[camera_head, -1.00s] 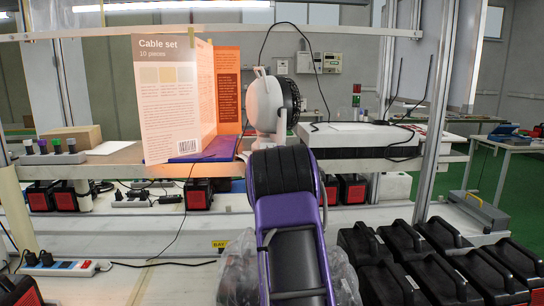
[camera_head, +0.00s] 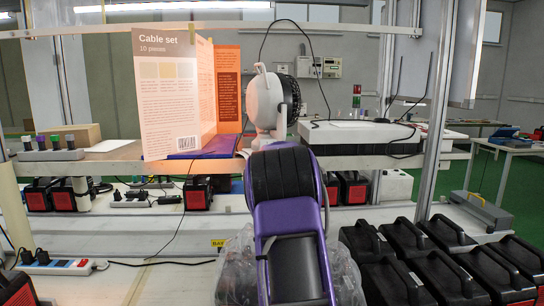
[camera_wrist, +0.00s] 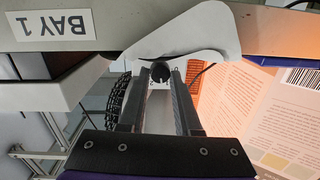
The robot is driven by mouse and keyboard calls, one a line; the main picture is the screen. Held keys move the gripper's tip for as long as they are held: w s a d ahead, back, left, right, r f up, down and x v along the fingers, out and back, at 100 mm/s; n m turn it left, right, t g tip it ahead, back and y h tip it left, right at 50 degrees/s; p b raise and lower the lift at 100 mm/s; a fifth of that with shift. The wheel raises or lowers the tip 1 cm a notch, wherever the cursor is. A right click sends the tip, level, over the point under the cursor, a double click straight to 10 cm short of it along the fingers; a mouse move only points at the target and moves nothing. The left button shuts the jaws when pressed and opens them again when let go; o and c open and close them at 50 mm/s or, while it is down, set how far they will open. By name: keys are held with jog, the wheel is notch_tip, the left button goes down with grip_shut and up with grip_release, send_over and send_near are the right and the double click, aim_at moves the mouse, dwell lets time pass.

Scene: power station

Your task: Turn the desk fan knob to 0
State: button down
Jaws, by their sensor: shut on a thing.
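A white desk fan (camera_head: 264,100) with a dark round cage stands on the shelf behind my arm in the head view. My arm hides the fan's lower part and my gripper there. In the wrist view, the fan's white base (camera_wrist: 195,32) shows at the top and its dark cage (camera_wrist: 116,98) at the left. The dark round knob (camera_wrist: 160,72) sits between the fingertips of my gripper (camera_wrist: 160,78), which is shut on it. I cannot read the knob's setting or any marks around it.
An upright cable set card (camera_head: 168,85) stands just left of the fan. A white flat-topped box (camera_head: 350,139) stands to its right. The shelf edge with a "BAY 1" label (camera_wrist: 52,29) is close to my gripper. Black cases (camera_head: 405,262) fill the lower right.

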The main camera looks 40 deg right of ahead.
jog(key=n+b, duration=0.1)
jog(key=n, duration=0.6)
jog(key=n+b, duration=0.2)
jog(key=n, duration=0.6)
jog(key=shift+w+a+f+g+h+b, duration=0.1)
jog(key=shift+a+g+h+b, duration=0.05)
jog(key=shift+g+h+b, duration=0.2)
jog(key=shift+n, duration=0.3)
jog(key=c, duration=0.9)
grip_release()
